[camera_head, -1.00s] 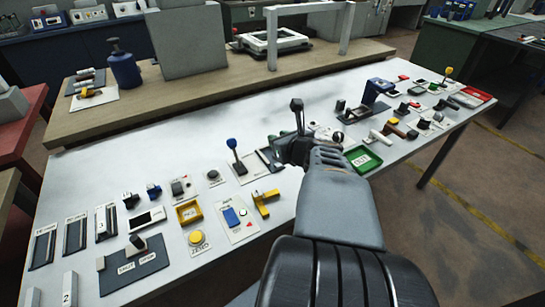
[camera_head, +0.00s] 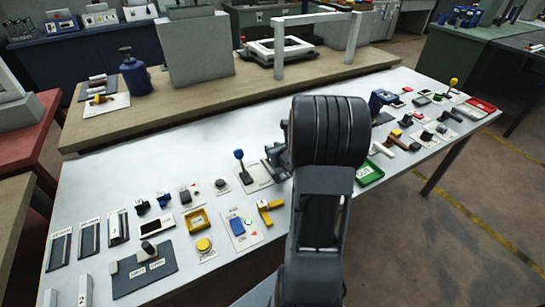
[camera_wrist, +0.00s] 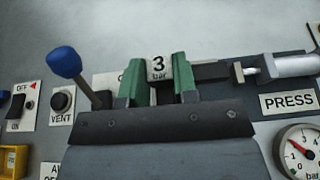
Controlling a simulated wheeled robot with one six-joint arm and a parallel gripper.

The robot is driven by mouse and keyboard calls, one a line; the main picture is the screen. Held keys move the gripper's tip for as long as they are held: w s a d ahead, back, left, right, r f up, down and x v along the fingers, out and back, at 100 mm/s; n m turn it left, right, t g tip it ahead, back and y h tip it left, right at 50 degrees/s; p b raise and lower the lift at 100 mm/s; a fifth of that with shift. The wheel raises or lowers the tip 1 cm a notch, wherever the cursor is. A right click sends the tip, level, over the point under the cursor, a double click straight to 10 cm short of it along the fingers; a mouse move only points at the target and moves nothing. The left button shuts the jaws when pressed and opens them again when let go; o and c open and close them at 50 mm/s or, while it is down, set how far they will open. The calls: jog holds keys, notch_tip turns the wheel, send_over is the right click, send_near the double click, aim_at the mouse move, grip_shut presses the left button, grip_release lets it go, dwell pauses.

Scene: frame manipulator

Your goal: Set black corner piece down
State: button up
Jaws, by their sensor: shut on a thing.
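In the wrist view my gripper (camera_wrist: 159,82) has two green fingers close together over a dark fixture on the white table. Dark material shows low between the fingers, and I take it as the black corner piece (camera_wrist: 158,84), mostly hidden by the gripper. A dark block (camera_wrist: 208,72) lies just right of the right finger, in line with a metal rod and cylinder. In the head view my arm hides the gripper and the piece. I cannot tell whether the piece touches the fixture.
A blue-knobbed lever (camera_wrist: 66,64) stands close left of my gripper; it also shows in the head view (camera_head: 239,155). A pressure gauge (camera_wrist: 298,152) and a PRESS label (camera_wrist: 288,103) are at right. A green tray (camera_head: 369,171) lies right of my arm. The table's back left is bare.

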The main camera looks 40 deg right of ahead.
jog(key=shift+w+d+f, duration=0.1)
jog(key=shift+w+f, duration=0.05)
jog(key=shift+f, duration=0.5)
jog(key=shift+w+f, duration=0.15)
jog(key=shift+f, duration=1.05)
jog(key=shift+f+b, duration=0.3)
jog(key=shift+b, duration=0.15)
jog(key=o, duration=0.9)
jog(key=shift+r, duration=0.1)
jog(key=shift+o, duration=0.2)
